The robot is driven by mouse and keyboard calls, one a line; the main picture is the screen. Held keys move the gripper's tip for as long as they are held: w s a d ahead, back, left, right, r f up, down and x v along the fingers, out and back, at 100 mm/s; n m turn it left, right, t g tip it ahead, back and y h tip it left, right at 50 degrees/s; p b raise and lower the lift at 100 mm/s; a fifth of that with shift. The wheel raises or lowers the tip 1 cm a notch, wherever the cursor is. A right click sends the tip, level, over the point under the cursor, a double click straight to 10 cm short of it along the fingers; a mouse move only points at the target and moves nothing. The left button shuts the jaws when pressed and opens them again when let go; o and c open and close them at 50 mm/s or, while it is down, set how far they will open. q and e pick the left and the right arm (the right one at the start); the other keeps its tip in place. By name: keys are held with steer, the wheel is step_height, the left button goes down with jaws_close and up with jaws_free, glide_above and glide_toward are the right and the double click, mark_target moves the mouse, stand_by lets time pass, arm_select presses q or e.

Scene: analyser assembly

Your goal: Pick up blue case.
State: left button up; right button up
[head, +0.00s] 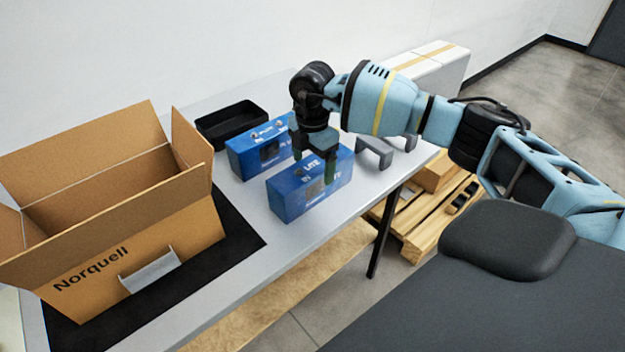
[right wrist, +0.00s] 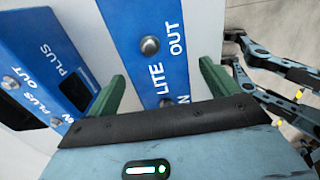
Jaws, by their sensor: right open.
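Two blue cases stand on the grey table in the head view. The nearer blue case, marked LITE (head: 290,198), also shows in the right wrist view (right wrist: 150,45). The farther blue case, marked PLUS (head: 245,157), stands just behind it and fills the left of the right wrist view (right wrist: 48,55). My right gripper (head: 315,162) points down over the LITE case, its green fingers apart. In the right wrist view my right gripper (right wrist: 162,88) has one finger on each side of the LITE case, with no clear grip. My left gripper is not in view.
An open cardboard box marked Norquell (head: 130,235) stands on a black mat (head: 235,230) at the left. A black tray (head: 232,125) lies behind the cases. Grey brackets (head: 375,152) stand right of the LITE case. A wooden pallet (head: 432,215) is on the floor beyond the table edge.

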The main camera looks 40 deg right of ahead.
steer(key=shift+f, duration=0.95)
steer(key=c, duration=1.7)
steer(key=shift+w+r, duration=0.1)
steer(key=shift+r, duration=0.05)
steer(key=shift+r, duration=0.1)
steer(key=shift+r, duration=0.25)
step_height(320, 180, up, 3)
steer(key=shift+r, duration=0.1)
steer(key=s+a, duration=0.3)
steer(key=a, duration=0.1)
steer(key=s+a, duration=0.4)
steer(key=s+a+r, duration=0.1)
steer(key=s+a, duration=0.2)
steer(key=a, duration=0.1)
steer(key=shift+s+a, duration=0.1)
steer(key=shift+s, duration=0.15)
